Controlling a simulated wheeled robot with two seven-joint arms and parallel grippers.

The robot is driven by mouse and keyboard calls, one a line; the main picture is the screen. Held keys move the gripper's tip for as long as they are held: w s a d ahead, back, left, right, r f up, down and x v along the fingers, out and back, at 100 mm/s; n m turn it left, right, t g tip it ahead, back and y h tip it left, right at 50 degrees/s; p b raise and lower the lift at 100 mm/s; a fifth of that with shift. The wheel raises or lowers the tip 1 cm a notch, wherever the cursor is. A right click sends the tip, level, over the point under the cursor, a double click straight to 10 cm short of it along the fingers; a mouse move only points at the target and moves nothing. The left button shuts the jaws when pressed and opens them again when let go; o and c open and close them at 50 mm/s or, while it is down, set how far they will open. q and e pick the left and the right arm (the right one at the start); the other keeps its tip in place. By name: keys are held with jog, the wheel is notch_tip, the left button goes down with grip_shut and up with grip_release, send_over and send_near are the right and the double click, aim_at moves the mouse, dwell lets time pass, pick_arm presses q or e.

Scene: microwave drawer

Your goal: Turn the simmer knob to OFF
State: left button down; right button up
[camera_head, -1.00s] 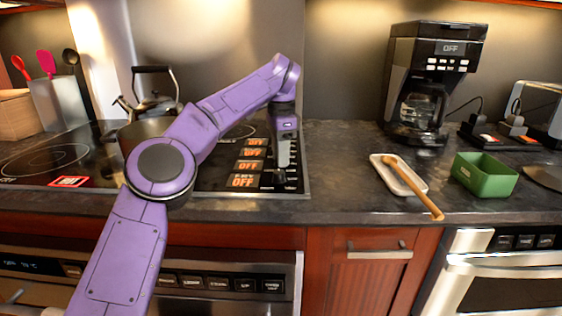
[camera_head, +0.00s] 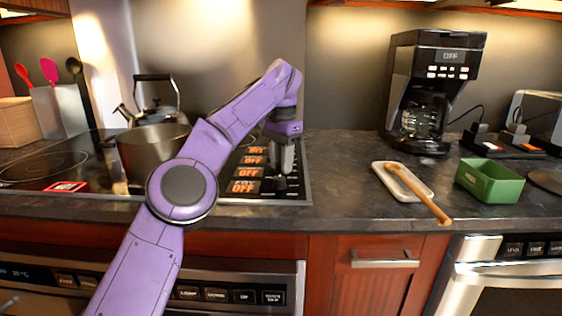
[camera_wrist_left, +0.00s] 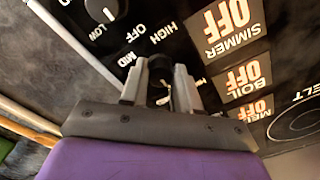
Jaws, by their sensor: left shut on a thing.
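My left gripper (camera_head: 280,176) points down over the right side of the cooktop. In the left wrist view its fingers (camera_wrist_left: 161,70) are shut on a small dark knob (camera_wrist_left: 158,84), mostly hidden between them. HIGH, OFF and MID labels are printed near it. This looks like the simmer knob, beside the SIMMER readout (camera_wrist_left: 230,25), which shows OFF. The knob's pointer is hidden. BOIL (camera_wrist_left: 240,76) and MELT (camera_wrist_left: 250,108) readouts also show OFF. Another knob (camera_wrist_left: 103,10) stands free beside a LOW label. My right gripper is not in view.
A steel pot (camera_head: 143,157) and a kettle (camera_head: 150,108) stand on the cooktop, left of my gripper. To the right are a white tray with a wooden tool (camera_head: 428,204), a green box (camera_head: 490,182) and a coffee maker (camera_head: 425,95). Counter between cooktop and tray is clear.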

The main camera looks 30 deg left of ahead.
pick_arm(q)
jog(key=shift+f, duration=0.1)
jog(key=c, duration=0.8)
grip_release()
jog(key=shift+s, duration=0.1)
notch_tip(320, 180, up, 11)
jog(key=p, duration=0.9)
jog(key=shift+f, duration=0.15)
